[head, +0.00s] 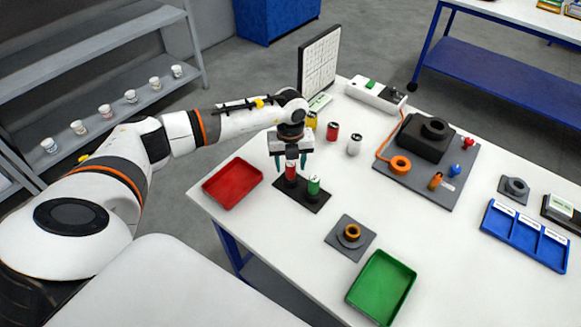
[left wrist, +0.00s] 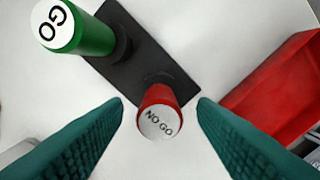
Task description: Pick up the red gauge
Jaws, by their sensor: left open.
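The red gauge (head: 291,168) stands upright in a black stand (head: 304,196) on the white table. In the left wrist view the red gauge (left wrist: 160,112) shows its white end marked NO GO. My left gripper (head: 291,165) is above the stand with its teal fingers open, one on each side of the red gauge. In the left wrist view gaps show between the gauge and both fingers of the left gripper (left wrist: 161,115). The green gauge (head: 314,186), marked GO, stands beside it in the same stand. My right gripper is not in view.
A red tray (head: 232,184) lies left of the stand and a green tray (head: 382,287) lies toward the front. A ring on a grey plate (head: 350,236) sits between. Several small cans, including a red one (head: 333,131), stand behind.

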